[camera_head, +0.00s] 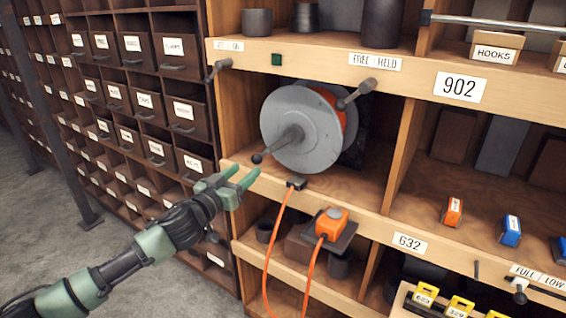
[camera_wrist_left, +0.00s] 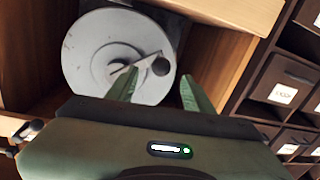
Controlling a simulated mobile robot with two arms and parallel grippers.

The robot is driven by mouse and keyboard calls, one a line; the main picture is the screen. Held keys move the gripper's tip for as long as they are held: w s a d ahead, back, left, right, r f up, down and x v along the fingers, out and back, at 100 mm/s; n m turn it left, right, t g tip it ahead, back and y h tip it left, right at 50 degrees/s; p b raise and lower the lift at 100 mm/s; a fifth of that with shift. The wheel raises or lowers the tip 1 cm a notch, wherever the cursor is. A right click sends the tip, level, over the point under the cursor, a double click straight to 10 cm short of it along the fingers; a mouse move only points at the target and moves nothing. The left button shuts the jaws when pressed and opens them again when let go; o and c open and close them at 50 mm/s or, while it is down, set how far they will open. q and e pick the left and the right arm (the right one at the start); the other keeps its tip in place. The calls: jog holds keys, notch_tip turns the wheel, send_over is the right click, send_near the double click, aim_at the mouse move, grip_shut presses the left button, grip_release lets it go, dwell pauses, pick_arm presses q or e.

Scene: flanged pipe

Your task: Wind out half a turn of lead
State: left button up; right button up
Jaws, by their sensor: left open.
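A grey cable reel (camera_head: 300,128) with orange lead wound on it stands in a shelf bay in the head view. Its crank ends in a dark knob (camera_head: 257,158) at the lower left of the reel face. The orange lead (camera_head: 282,222) leaves through a black guide (camera_head: 296,183) on the shelf edge and hangs to an orange socket box (camera_head: 331,222). My left gripper (camera_head: 248,178) is open and empty, just below the knob. In the left wrist view the reel (camera_wrist_left: 88,60) is ahead, and the knob (camera_wrist_left: 161,67) shows between the open fingers (camera_wrist_left: 160,92). My right gripper is out of view.
A lever (camera_head: 356,94) sticks out from the upper shelf edge in front of the reel, with another lever (camera_head: 219,68) to its left. Labelled drawers (camera_head: 133,110) fill the left. Small orange and blue boxes (camera_head: 510,231) stand on the right shelf.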

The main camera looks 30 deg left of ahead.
aim_at(253, 162)
pick_arm(q)
jog(key=w, duration=0.1)
jog(key=w+p, duration=0.1)
jog(key=w, duration=0.1)
jog(key=shift+w+a+r, duration=0.15)
jog(key=shift+w, duration=0.1)
jog(key=w+p, duration=0.1)
jog(key=w, duration=0.2)
jog(key=shift+w+a, duration=0.1)
jog(key=shift+w, duration=0.05)
jog(key=shift+w+f, duration=0.25)
jog(key=shift+w, duration=0.3)
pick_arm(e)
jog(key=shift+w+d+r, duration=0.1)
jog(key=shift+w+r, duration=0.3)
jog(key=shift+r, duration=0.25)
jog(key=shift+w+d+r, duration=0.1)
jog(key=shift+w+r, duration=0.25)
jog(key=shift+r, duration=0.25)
pick_arm(q)
grip_shut()
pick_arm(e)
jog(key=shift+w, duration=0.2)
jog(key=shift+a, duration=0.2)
